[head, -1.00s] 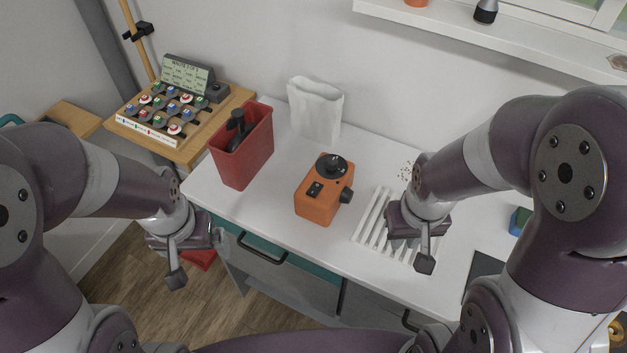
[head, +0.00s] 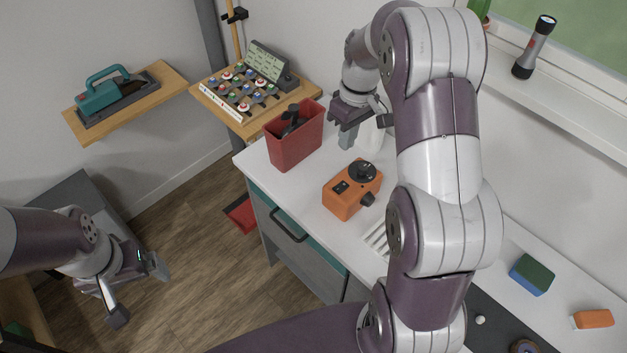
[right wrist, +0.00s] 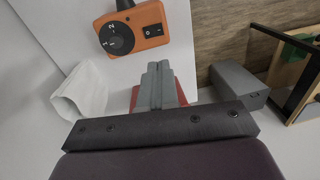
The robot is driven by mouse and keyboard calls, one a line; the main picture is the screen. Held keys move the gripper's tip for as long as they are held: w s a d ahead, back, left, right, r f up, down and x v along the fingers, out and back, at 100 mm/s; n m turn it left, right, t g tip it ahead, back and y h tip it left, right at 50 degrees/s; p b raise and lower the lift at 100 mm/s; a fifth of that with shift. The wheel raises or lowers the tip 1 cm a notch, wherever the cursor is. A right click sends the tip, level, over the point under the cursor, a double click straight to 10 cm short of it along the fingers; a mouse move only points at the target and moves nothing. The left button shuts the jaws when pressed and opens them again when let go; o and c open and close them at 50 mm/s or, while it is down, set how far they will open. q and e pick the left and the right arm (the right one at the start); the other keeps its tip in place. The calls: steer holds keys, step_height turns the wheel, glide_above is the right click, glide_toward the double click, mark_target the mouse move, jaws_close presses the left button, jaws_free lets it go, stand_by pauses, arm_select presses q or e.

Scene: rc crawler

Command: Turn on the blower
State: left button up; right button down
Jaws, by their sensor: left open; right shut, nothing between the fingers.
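An orange box (head: 351,190), seemingly the blower, stands on the white bench. It has a black dial on top, a black rocker switch (head: 341,187) and a black round part on its side. In the right wrist view the box (right wrist: 150,22) shows its dial (right wrist: 116,38), marked 1 and 2, and its switch (right wrist: 153,30), marked 0. The switch's setting is too small to tell. My right gripper (head: 348,136) is shut and empty, behind the box and right of the red bin, touching neither. My left gripper (head: 138,293) is open and empty over the floor, away from the bench.
The red bin (head: 294,150) holds a black tool. A white bag (right wrist: 80,92) stands near my right gripper. A teal tool with a handle (head: 101,95) lies on a wooden shelf. A slotted vent (head: 377,240) lies right of the box. The bench in front of the box is clear.

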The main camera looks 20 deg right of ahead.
arm_select(q)
steer(key=shift+w+d+f, duration=0.1)
steer(key=shift+w+d, duration=0.05)
steer(key=shift+w, duration=0.25)
arm_select(e)
steer(key=shift+f+n, duration=0.2)
steer(key=shift+n, duration=0.1)
arm_select(q)
steer(key=shift+s, duration=0.1)
arm_select(e)
steer(key=b, duration=0.4)
glide_toward(337, 189)
steer(key=f+p, duration=0.1)
steer(key=f, duration=0.1)
steer(key=f+p, duration=0.1)
steer(key=f, duration=0.1)
steer(key=f+p, duration=0.1)
steer(key=f, duration=0.1)
steer(key=shift+a+f, duration=0.35)
steer(key=shift+f, duration=0.05)
arm_select(q)
steer(key=shift+f, duration=0.4)
